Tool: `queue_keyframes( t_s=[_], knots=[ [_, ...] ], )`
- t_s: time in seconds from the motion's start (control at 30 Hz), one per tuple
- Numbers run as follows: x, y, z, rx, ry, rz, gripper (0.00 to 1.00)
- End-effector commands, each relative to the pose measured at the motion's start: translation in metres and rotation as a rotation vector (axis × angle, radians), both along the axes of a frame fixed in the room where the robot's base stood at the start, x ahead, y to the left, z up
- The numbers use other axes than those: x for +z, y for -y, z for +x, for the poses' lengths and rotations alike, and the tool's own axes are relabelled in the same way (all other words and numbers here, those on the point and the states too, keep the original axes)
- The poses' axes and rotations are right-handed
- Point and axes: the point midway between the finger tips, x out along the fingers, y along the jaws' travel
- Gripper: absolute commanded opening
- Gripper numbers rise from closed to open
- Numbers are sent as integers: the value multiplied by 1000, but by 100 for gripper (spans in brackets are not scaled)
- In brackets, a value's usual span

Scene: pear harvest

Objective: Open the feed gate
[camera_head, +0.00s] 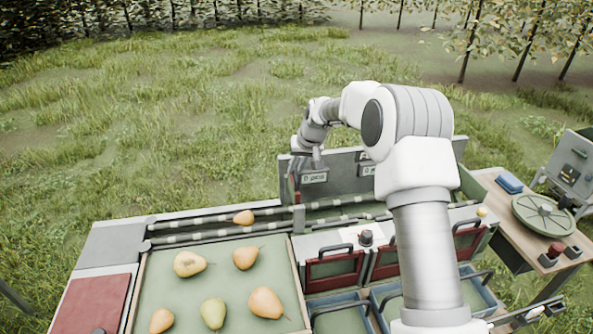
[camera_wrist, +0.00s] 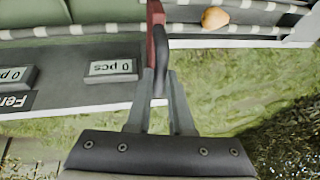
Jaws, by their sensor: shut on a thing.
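My gripper (camera_head: 300,168) is at the back edge of the sorting station, beside the feed lane. The handle's red part also shows below my gripper in the head view (camera_head: 296,190). Whether the gate blocks the lane is hard to tell.
A grey back panel with a "0 pcs" display (camera_head: 315,177) stands close behind my gripper. A green tray (camera_head: 140,300) holds several pears at the front left. A wooden side table (camera_head: 500,215) is at the right.

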Motion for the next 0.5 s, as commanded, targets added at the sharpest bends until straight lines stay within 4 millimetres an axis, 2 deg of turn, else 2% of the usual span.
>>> queue_keyframes(
  t_s=[0.07, 0.1, 0.23, 0.5],
  knots=[
    [0, 0, 0, 0, 2, 0, 0],
    [0, 0, 0, 0, 1, 0, 27],
    [-1, 0, 0, 0, 1, 0, 50],
    [-1, 0, 0, 0, 0, 0, 50]
  ],
)
